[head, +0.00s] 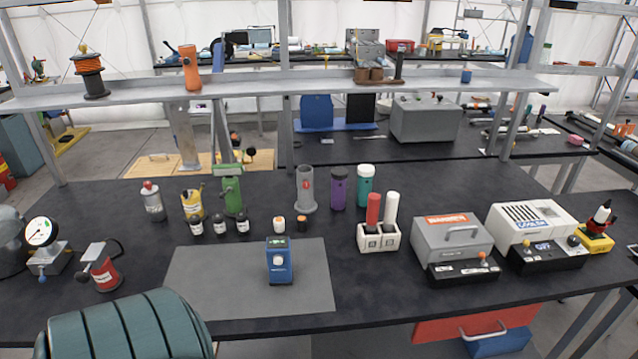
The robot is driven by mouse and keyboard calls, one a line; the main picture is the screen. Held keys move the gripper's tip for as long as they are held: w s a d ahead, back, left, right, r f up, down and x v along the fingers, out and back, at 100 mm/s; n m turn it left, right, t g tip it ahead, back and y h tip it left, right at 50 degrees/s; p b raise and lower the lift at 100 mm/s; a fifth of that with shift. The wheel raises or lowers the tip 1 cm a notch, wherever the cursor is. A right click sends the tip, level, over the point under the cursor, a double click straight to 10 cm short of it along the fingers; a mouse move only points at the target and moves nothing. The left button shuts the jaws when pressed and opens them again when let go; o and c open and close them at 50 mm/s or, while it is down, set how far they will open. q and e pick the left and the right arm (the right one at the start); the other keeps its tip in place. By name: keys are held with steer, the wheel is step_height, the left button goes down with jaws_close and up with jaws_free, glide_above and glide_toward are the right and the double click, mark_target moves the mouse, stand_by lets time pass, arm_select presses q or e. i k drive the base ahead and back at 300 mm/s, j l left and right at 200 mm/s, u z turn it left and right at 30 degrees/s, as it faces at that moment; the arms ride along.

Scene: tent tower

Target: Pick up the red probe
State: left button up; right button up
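The red probe (373,210) stands upright in the left slot of a small white two-slot holder (379,242). Its lower end is hidden inside the holder. A white probe (391,208) stands beside it in the right slot. The holder sits on the black table, right of the grey mat. Neither of my grippers is in the head view.
The warmer box (452,238) and cooler box (532,220) stand right of the holder. Purple (338,188) and teal (364,186) cylinders stand behind it. A blue device (279,265) sits on the grey mat (215,285). A grey shelf (270,82) spans above the table's back.

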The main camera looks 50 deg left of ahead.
mark_target(373, 198)
steer(key=u, duration=1.2)
steer(key=i+l+u, duration=0.1)
steer(key=l+u, duration=0.15)
steer(key=u, duration=0.15)
steer(key=l+u, duration=0.2)
steer(key=u, duration=0.25)
